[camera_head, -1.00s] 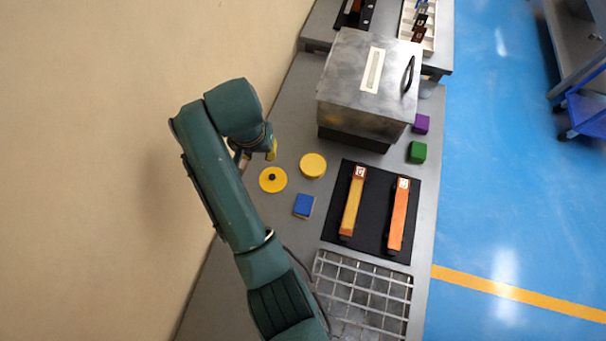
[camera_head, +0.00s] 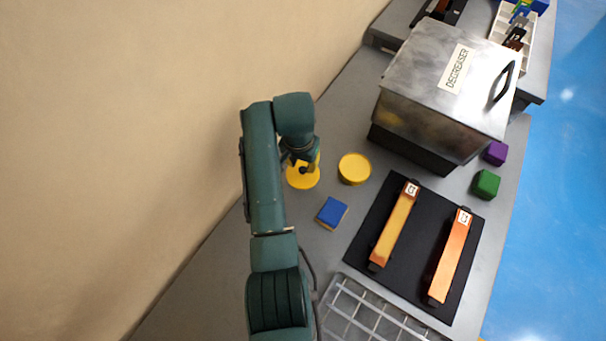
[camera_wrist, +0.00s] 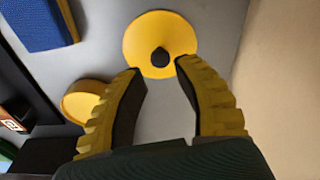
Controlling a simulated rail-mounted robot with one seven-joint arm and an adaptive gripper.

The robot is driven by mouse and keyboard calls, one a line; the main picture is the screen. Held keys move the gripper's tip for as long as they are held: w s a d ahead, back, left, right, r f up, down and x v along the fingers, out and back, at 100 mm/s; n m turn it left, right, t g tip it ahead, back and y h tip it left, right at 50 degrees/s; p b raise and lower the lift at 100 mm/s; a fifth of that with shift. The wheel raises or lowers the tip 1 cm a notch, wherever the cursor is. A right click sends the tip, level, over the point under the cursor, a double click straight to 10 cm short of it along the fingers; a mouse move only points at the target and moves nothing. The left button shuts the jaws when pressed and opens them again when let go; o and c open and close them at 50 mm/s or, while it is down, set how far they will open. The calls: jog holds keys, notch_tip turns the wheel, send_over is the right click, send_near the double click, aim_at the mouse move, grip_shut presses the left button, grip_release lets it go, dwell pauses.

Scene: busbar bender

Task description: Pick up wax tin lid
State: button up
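The wax tin lid is a flat yellow disc with a dark knob. It lies on the grey bench in the head view (camera_head: 303,178) and near the top of the wrist view (camera_wrist: 158,32). My gripper (camera_wrist: 158,66) is open, its yellow-backed fingers apart with the knob showing between and just beyond the tips. In the head view my gripper (camera_head: 301,165) is over the lid and partly covers it. The round yellow tin (camera_head: 354,168) stands apart to the right of the lid; it also shows at the left in the wrist view (camera_wrist: 86,100).
A blue block (camera_head: 332,212) lies in front of the tin. A metal degreaser box (camera_head: 425,95) stands behind to the right. A black mat (camera_head: 412,245) holds two orange bars. Green (camera_head: 486,184) and purple (camera_head: 495,153) blocks sit at right. The wall is close on the left.

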aim_at(303, 169)
jog(key=f, duration=0.2)
jog(key=f+b, duration=0.2)
jog(key=f, duration=0.1)
jog(key=shift+w+d+f, duration=0.15)
jog(key=shift+w+f, duration=0.2)
grip_shut()
